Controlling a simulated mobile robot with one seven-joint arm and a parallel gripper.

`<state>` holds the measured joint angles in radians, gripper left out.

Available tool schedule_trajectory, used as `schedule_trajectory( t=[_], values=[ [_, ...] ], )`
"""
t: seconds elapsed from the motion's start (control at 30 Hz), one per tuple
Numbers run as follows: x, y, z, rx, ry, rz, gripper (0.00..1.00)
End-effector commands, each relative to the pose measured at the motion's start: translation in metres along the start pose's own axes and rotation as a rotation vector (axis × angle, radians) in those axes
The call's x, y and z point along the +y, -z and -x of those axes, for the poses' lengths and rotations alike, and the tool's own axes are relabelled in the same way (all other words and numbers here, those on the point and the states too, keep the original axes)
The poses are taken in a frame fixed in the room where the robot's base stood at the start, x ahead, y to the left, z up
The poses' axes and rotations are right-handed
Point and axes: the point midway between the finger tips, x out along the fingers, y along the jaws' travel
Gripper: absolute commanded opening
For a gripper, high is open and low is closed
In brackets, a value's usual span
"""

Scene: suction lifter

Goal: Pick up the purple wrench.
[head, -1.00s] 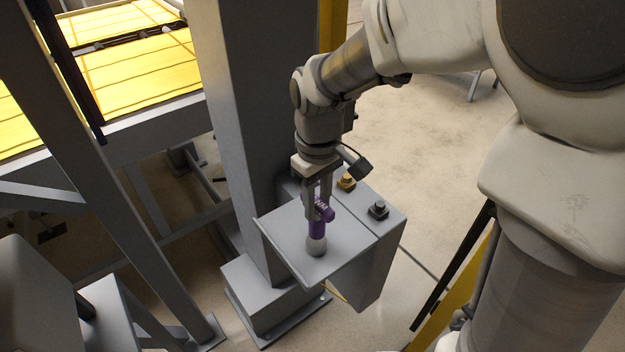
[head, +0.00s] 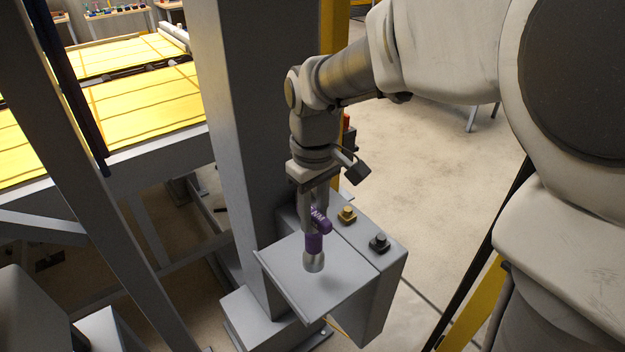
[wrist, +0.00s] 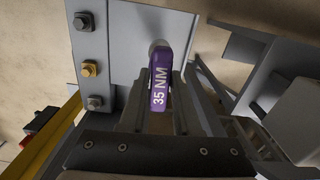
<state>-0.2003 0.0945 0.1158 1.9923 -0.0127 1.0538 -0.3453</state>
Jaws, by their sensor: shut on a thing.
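The purple wrench (head: 314,243) has a purple body and a grey, rounded lower end. In the head view it hangs roughly upright, its grey end a little above the grey shelf plate, with a shadow below. My gripper (head: 314,222) is shut on the wrench's upper part from above. Part of the wrench is hidden behind the fingers in the head view.
The grey shelf plate (head: 345,280) is fixed beside a thick grey column (head: 240,120). A brass bolt (head: 347,214) and a dark bolt (head: 379,243) stand on the box at its right. A yellow-topped conveyor (head: 140,110) lies at the left.

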Motion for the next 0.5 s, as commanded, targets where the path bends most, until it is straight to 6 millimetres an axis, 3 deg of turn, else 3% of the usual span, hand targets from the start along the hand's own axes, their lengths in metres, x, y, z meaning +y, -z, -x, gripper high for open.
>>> schedule_trajectory(
  t=[0.2, 0.5],
  values=[
    [0.001, 0.048, 0.027, 0.001, 0.0, 0.003, 0.0],
    [0.001, 0.09, 0.053, 0.0, 0.001, 0.002, 0.0]
  ],
)
